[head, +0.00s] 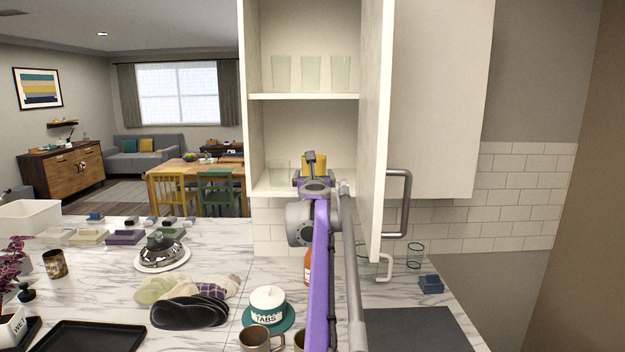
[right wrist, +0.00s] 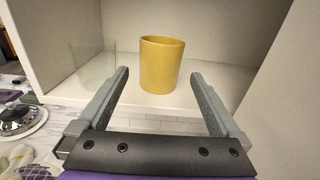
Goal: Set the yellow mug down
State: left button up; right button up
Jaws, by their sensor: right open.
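The yellow mug (right wrist: 161,65) stands upright on the white shelf (right wrist: 215,97) of the open cabinet in the right wrist view. My right gripper (right wrist: 160,77) is open, with its fingers apart on either side of the mug's near side; a gap shows between each finger and the mug. In the head view the mug (head: 316,160) shows on the lowest shelf, partly hidden behind my right gripper (head: 311,170) and its purple arm. No handle shows on the mug. My left gripper is not in view.
A clear glass (right wrist: 93,66) stands left of the mug on the same shelf. Several glasses (head: 311,74) stand on the shelf above. The open cabinet door (head: 376,120) is close to the right of my arm. The marble counter below holds sponges, mugs and a silver dome (head: 163,252).

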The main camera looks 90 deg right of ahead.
jog(key=shift+a, duration=0.25)
